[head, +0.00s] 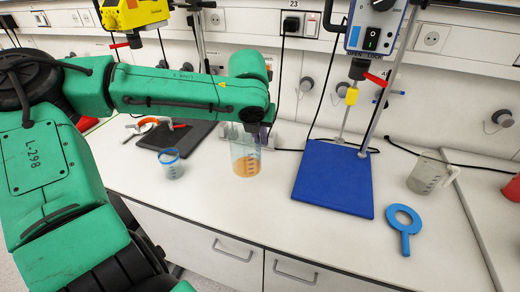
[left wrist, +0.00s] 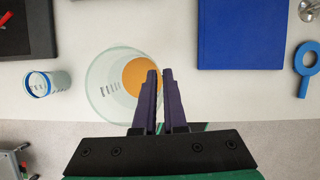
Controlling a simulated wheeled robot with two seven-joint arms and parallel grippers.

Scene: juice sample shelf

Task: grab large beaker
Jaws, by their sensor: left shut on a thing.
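The large beaker (head: 240,152) is clear, with orange juice at its bottom, and appears upright at the middle of the white bench. I cannot tell whether its base touches the bench. My left gripper (head: 251,130) points down at its rim from above. In the left wrist view, the fingers (left wrist: 159,73) are close together at the right side of the large beaker (left wrist: 104,92), shut on its wall. The orange juice (left wrist: 142,77) shows beside the fingertips. My right gripper is not in view.
A small blue-rimmed beaker (head: 171,170) stands to the left. A blue plate (head: 333,180) with a stand is to the right. The bench front (head: 225,212) is clear.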

